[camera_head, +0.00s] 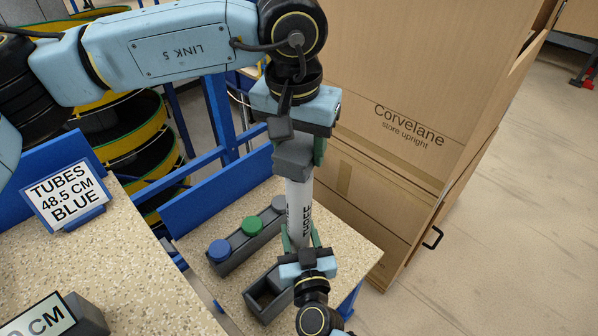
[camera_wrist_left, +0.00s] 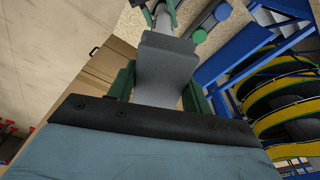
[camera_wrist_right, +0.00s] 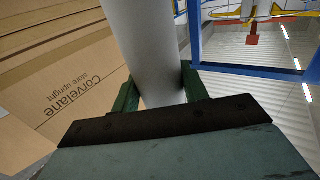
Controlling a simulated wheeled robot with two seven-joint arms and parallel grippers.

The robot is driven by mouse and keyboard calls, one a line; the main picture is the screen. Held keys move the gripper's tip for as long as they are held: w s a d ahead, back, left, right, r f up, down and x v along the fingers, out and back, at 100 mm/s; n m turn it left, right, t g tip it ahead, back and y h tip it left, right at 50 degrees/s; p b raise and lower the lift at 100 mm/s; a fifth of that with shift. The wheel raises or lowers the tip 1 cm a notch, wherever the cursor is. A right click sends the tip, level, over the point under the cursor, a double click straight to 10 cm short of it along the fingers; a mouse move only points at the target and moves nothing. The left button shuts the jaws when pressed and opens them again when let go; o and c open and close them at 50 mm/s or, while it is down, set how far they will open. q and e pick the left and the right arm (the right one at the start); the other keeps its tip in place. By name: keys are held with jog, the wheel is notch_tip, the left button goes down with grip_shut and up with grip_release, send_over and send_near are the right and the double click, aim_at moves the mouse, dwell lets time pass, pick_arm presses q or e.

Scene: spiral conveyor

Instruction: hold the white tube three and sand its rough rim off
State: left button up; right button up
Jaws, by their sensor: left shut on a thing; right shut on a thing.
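The white tube (camera_head: 299,208) stands roughly upright, with dark lettering partly visible on its side. My right gripper (camera_head: 304,250) is shut on its lower part; the tube also shows between the green fingers in the right wrist view (camera_wrist_right: 148,45). My left gripper (camera_head: 296,145) is above and is shut on a grey block (camera_head: 293,160). The block also shows between the fingers in the left wrist view (camera_wrist_left: 165,68), with the tube beyond it (camera_wrist_left: 163,20). The block is at the tube's upper end and hides the rim. I cannot tell whether they touch.
A grey rack (camera_head: 238,257) with blue, green and grey round tops stands on the speckled table (camera_head: 352,255). An open dark grey box (camera_head: 258,308) is in front. A large cardboard carton (camera_head: 400,80) stands right behind. A sign (camera_head: 66,195) stands left. The spiral conveyor (camera_head: 140,135) is behind.

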dwell(0.3)
jog(key=o, duration=1.4)
jog(key=shift+c, duration=0.2)
jog(key=s+d, duration=0.2)
jog(key=s, duration=0.9)
jog(key=shift+s+d, duration=0.2)
jog(key=shift+s, duration=0.2)
